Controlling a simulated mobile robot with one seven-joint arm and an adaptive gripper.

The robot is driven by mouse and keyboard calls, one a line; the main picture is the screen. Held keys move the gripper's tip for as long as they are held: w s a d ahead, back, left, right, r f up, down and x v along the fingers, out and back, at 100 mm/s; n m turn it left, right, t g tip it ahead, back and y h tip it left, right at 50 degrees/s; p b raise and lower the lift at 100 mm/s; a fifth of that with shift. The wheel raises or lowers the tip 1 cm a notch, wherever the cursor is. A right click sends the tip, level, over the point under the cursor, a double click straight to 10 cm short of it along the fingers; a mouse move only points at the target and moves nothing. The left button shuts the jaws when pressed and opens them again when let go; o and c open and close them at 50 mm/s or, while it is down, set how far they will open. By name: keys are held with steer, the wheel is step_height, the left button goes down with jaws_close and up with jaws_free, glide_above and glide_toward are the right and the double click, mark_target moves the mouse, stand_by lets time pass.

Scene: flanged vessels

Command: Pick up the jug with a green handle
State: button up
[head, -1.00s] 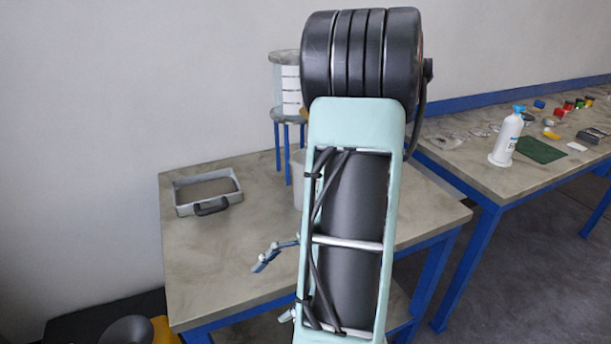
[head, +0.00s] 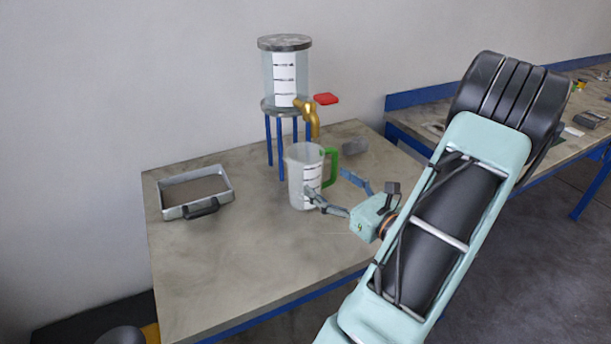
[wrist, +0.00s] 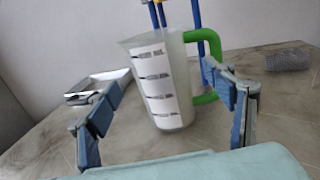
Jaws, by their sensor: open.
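The jug (head: 303,178) is translucent white with a white measuring strip and a green handle (head: 330,167) on its right side. It stands upright on the table below the brass tap. My gripper (head: 340,193) is open beside the jug's front right, with one finger in front of the jug and the other behind the handle side. In the wrist view the jug (wrist: 158,85) stands ahead, between and beyond the two fingers (wrist: 165,110). The right finger overlaps part of the green handle (wrist: 211,65) there. I cannot tell whether either finger touches the jug.
A clear tank (head: 270,80) with a brass tap (head: 311,117) and red lever (head: 326,99) stands on a blue-legged stand behind the jug. A grey tray (head: 226,183) lies at the left. The front of the table (head: 230,260) is clear.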

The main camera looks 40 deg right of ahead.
mark_target(317, 175)
steer(key=w, duration=0.3)
steer(key=shift+w+d, duration=0.15)
steer(key=shift+w, duration=0.05)
steer(key=shift+w+d+f, duration=0.1)
steer(key=shift+w+f, duration=0.05)
steer(key=shift+w, duration=0.75)
steer(key=shift+w+d+f, duration=0.1)
steer(key=shift+w+f, duration=0.1)
steer(key=shift+w, duration=0.7)
steer(key=shift+w+d+f, duration=0.1)
steer(key=shift+w+f, duration=0.05)
steer(key=shift+w, duration=0.75)
steer(key=shift+c, duration=0.6)
steer(key=c, duration=0.8)
steer(key=shift+c, duration=1.4)
steer(key=shift+r, duration=0.2)
